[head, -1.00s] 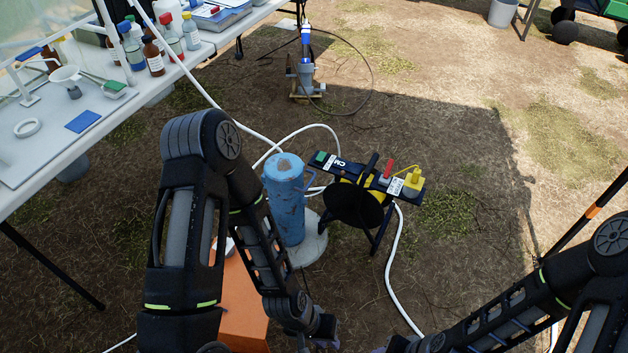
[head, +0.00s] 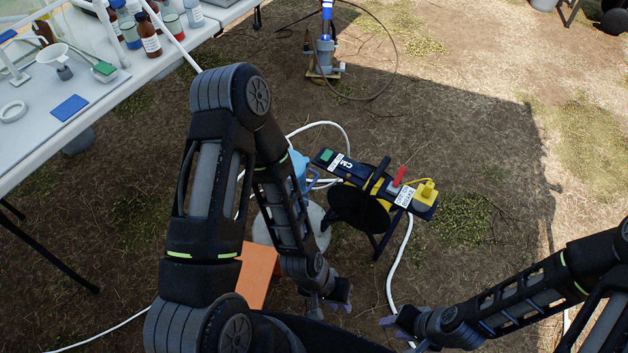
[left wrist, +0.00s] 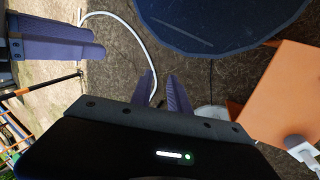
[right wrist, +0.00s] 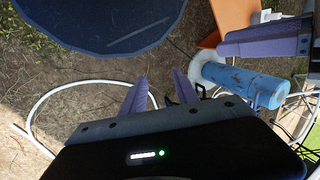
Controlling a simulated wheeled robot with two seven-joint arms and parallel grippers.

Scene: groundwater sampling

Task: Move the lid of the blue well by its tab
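The blue well (head: 301,172) is a worn blue upright pipe, mostly hidden behind my left arm in the head view. My right gripper (head: 388,321) is to the right, also open and empty.
A black and yellow reel (head: 358,208) on a stand, with a dark panel, stands just right of the well. An orange box (head: 257,273) is in front of it. A white hose (head: 397,262) runs over the ground. A table (head: 100,88) with bottles is at the left.

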